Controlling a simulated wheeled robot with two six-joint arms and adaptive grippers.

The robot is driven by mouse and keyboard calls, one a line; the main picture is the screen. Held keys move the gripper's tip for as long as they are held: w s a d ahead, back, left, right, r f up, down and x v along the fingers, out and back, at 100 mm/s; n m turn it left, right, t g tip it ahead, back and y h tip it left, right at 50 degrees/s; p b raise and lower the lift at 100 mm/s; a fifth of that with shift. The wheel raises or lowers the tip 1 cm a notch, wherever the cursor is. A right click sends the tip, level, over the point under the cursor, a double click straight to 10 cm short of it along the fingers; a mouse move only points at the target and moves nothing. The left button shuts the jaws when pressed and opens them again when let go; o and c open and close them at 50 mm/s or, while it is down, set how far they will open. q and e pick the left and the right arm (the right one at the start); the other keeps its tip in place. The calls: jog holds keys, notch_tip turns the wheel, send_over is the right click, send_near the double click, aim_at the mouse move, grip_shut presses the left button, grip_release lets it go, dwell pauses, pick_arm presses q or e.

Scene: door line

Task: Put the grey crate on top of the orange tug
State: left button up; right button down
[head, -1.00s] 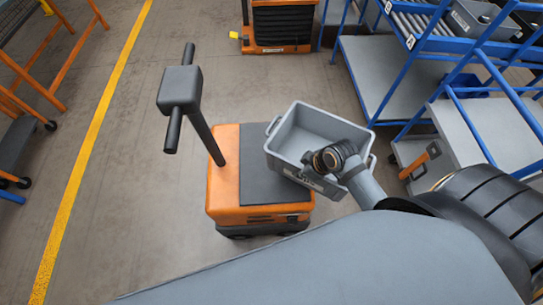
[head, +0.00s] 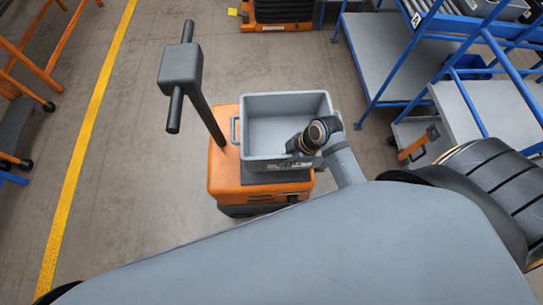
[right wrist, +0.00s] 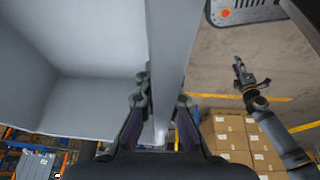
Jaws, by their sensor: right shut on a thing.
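The grey crate (head: 287,104) is upright and looks empty in the head view. It is over the dark deck of the orange tug (head: 224,172), beside the tug's steering post. I cannot tell whether its base touches the deck. My right gripper (head: 300,148) is at the crate's near wall, its fingertips mostly hidden by the wrist. In the right wrist view its fingers (right wrist: 162,112) are on both sides of the crate wall (right wrist: 95,105). My left gripper (right wrist: 252,73) shows small in the right wrist view, fingers apart and empty, away from the crate.
The tug's tiller (head: 182,66) stands up left of the crate. A blue-framed rack (head: 375,60) with grey shelves is on the right. A yellow floor line (head: 85,150) runs on the left, with bare floor between it and the tug. Stacked cartons (right wrist: 232,140) show in the right wrist view.

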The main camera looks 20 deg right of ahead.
jog(key=w+a+f, duration=0.1)
jog(key=w+f, duration=0.3)
jog(key=w+a+f, duration=0.1)
jog(key=f, duration=0.1)
jog(key=shift+w+a, duration=0.35)
jog(key=shift+w, duration=0.05)
jog(key=f, duration=0.3)
jog(key=shift+w+f+b, duration=0.2)
jog(key=shift+f+b, duration=0.1)
jog(key=shift+b, duration=0.1)
jog(key=c, duration=1.9)
grip_release()
jog(key=shift+s+f, duration=0.15)
jog(key=o, duration=0.4)
